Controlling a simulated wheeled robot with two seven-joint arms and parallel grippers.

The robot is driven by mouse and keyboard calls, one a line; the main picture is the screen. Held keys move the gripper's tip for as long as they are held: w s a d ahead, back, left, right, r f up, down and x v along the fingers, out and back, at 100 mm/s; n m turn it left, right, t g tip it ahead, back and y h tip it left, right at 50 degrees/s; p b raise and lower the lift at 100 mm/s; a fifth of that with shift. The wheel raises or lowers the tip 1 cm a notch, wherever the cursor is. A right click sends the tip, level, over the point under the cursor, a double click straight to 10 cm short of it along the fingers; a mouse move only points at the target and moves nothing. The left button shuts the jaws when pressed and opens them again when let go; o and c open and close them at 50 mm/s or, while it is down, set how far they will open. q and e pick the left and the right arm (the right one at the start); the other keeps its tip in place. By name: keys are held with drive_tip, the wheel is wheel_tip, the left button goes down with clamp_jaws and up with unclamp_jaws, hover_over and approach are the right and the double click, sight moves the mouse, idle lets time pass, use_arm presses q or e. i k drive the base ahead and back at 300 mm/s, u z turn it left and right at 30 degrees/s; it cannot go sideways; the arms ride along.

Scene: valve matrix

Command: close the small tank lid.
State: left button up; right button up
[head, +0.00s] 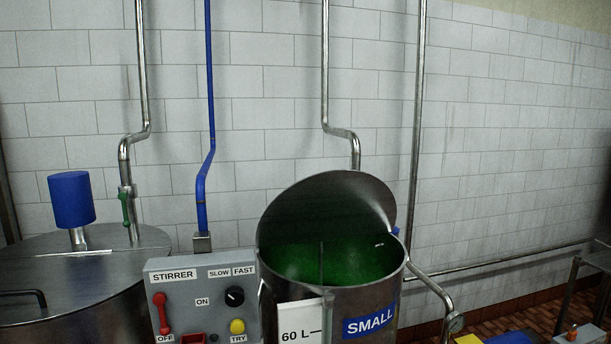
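The small tank (290,294) is a steel cylinder with a blue "SMALL" label and a white "60 L" mark on its front. Its lid (325,208) is a dark round metal disc, raised and tilted up at the back of the tank. The tank's mouth is open at the front, and green (290,262) shows inside it. Neither of my grippers is in this view.
A grey stirrer control box (205,275) with a red lever, black knob and yellow button stands left of the tank. A larger lidded tank (85,265) with a blue motor is further left. Pipes run up the tiled wall behind.

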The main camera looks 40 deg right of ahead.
sight(341, 204)
drive_tip(key=u, duration=2.35)
drive_tip(key=k, duration=1.9)
drive_tip(key=z, duration=1.95)
